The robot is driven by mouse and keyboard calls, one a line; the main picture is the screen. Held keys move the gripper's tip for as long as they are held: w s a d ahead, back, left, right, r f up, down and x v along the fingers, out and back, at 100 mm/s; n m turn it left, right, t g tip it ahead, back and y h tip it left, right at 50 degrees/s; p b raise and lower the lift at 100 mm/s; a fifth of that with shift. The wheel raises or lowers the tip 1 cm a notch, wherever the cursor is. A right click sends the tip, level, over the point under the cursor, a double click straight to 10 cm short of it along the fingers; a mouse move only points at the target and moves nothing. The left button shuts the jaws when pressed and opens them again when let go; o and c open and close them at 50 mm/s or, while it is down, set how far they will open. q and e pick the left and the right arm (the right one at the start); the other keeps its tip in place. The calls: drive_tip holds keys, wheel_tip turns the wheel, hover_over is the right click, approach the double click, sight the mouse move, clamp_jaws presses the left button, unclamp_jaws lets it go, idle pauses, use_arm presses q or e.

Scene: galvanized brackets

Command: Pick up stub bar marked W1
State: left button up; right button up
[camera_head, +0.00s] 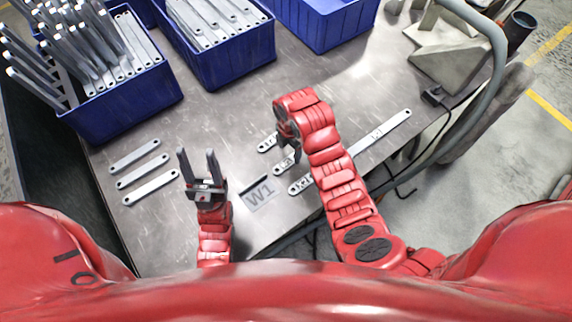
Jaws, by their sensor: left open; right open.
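A light patch printed W1 (260,196) lies on the metal table, with a short dark strip along its upper edge; I cannot tell whether it is a bar or a table label. My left gripper (197,156) is open and empty, to the left of the patch, with its two fingers apart. My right gripper (291,150) is over the marked bars at the upper right of the patch; it is open, but its fingers are partly hidden by the arm. A short marked bar (267,144), another (281,168) and a third (297,187) lie around it, partly covered, their marks hard to read.
Several plain bars (150,187) lie at the left of the table. A long marked bar (382,131) lies right of my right arm. Blue bins (128,113), (237,68) and (335,33) stand at the back. A grey hose and cables run along the right edge.

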drive_tip(key=f, duration=0.1)
drive_tip(key=f+p, duration=0.1)
drive_tip(key=f, duration=0.1)
drive_tip(key=shift+s+f+p, duration=0.1)
drive_tip(key=shift+s+p, duration=0.2)
drive_tip(key=shift+s, duration=0.05)
drive_tip(key=shift+w+f, duration=0.1)
drive_tip(key=shift+f, duration=0.5)
clamp_jaws()
